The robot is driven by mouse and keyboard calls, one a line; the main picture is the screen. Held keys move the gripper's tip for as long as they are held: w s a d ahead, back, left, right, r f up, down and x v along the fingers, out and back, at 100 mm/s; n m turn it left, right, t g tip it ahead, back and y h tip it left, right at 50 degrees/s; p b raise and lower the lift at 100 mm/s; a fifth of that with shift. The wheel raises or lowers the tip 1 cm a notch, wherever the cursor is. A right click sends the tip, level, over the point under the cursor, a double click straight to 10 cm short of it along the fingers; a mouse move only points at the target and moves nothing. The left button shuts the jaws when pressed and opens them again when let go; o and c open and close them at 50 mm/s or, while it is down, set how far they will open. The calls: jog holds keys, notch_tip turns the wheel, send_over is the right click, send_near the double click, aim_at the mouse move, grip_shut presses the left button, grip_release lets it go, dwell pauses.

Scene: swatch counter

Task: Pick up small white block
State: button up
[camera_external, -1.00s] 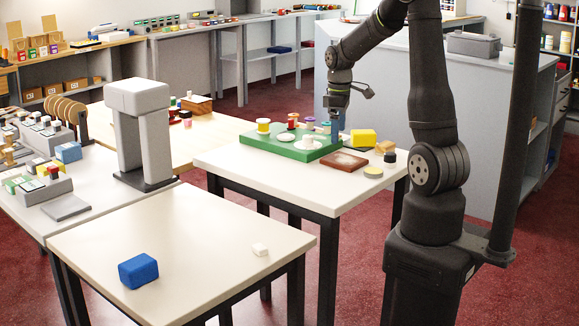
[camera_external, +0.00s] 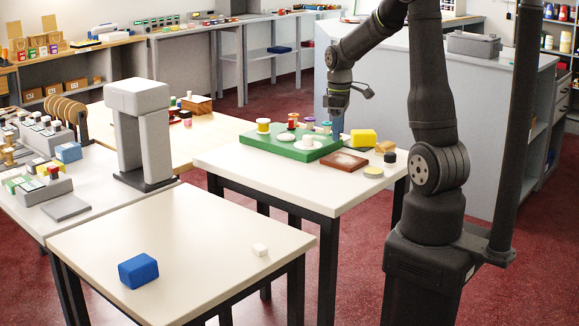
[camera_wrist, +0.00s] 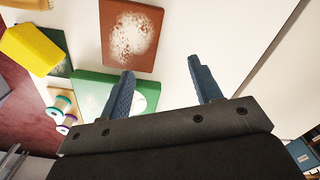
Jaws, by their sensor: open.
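The small white block (camera_external: 260,249) lies on the front white table, near its right edge. My gripper (camera_external: 337,136) is over the other white table, beside the right end of the green tray, well apart from the block. In the wrist view my gripper (camera_wrist: 160,80) has its two blue fingers spread with nothing between them. The white block cannot be made out in the wrist view.
A blue block (camera_external: 138,270) sits on the front table, left of the white block. Near my gripper are the green tray (camera_external: 270,148) with spools, a brown board (camera_external: 344,161) and a yellow block (camera_external: 363,138). A grey stand (camera_external: 143,130) rises behind the front table.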

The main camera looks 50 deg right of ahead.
jog(key=n, duration=1)
send_over(260, 246)
jog(key=f, duration=0.9)
jog(key=shift+s+d+f, duration=0.2)
jog(key=shift+s+d, duration=0.05)
jog(key=shift+w+a+f, duration=0.15)
jog(key=shift+f, duration=1.25)
jog(key=shift+w+a+f, duration=0.1)
jog(key=shift+a+f, duration=0.05)
jog(key=shift+f, duration=1.2)
jog(key=shift+c, duration=0.5)
jog(key=c, duration=1)
